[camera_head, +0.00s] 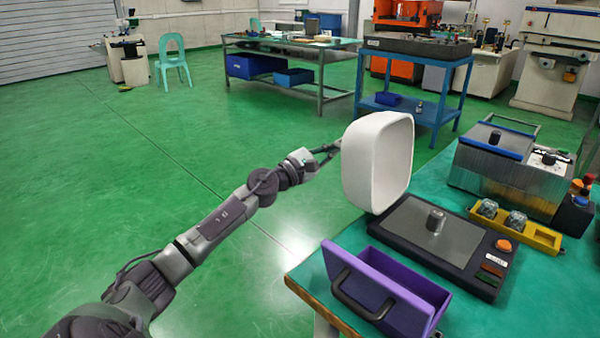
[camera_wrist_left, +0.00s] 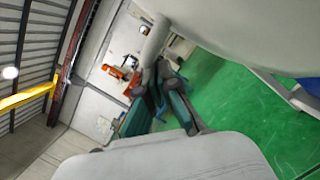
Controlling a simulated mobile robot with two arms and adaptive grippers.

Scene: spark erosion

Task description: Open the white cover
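The white cover (camera_head: 378,165) stands raised and steep at the left edge of a dark device with a grey plate (camera_head: 425,232). In the left wrist view a large pale curved surface (camera_wrist_left: 240,35), likely the cover, fills the upper right beside the spread fingers (camera_wrist_left: 170,85). My right gripper is not in view.
A purple box (camera_head: 375,285) with a black handle stands at the table's front corner. A yellow tray (camera_head: 540,238) and a metal box (camera_head: 510,170) stand to the right. Open green floor (camera_head: 190,160) lies left of the table. Other workbenches stand farther back.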

